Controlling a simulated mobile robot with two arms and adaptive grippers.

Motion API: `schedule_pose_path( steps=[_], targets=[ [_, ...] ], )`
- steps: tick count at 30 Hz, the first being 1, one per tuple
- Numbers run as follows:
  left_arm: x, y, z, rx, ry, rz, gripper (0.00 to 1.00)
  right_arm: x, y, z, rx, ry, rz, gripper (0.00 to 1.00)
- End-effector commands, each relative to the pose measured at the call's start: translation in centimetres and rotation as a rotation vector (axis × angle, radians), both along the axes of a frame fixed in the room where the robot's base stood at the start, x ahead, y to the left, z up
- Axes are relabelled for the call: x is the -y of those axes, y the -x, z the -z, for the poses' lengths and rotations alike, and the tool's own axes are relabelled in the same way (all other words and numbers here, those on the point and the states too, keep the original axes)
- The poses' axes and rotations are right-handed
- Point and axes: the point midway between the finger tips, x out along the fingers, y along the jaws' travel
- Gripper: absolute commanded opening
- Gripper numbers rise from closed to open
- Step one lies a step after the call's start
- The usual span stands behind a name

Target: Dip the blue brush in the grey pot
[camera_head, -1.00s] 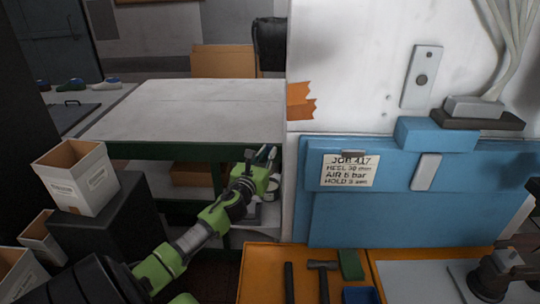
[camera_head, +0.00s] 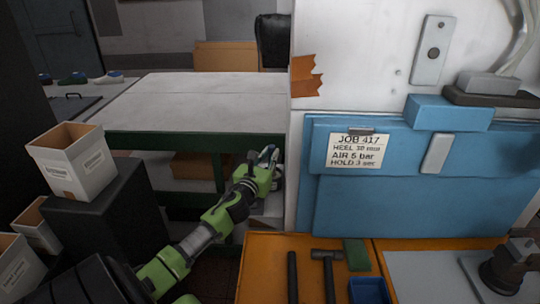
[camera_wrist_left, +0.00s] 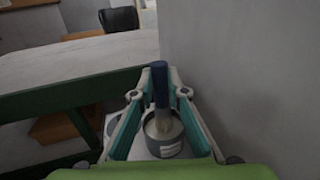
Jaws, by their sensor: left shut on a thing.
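My left gripper (camera_wrist_left: 159,92) is shut on the blue brush (camera_wrist_left: 160,82), whose handle stands upright between the teal fingers in the left wrist view. The brush's pale lower end overlaps the opening of the grey pot (camera_wrist_left: 172,149); I cannot tell how deep it sits. The pot is round, with pale contents, below and between the fingers. In the head view my left gripper (camera_head: 270,157) is by the white wall's left edge, beyond the orange bench. The pot is mostly hidden there behind the gripper.
A pale-topped table (camera_head: 205,97) with a dark green frame stands behind the gripper. The white wall (camera_head: 350,70) with blue panels is close on the right. A hammer (camera_head: 327,262) and a blue tray (camera_head: 368,291) lie on the orange bench (camera_head: 262,272). White boxes (camera_head: 77,165) stand left.

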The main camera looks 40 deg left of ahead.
Motion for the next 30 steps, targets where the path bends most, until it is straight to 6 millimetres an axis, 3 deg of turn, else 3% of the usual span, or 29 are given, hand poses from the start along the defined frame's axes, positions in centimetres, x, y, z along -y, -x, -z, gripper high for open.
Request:
schedule_pose_path(
  steps=[30],
  targets=[
    [0.01, 0.0, 0.81, 0.0, 0.0, 0.0, 0.0, 0.55, -0.23, 0.67, 0.003, 0.007, -0.002, 0.4]
  ],
)
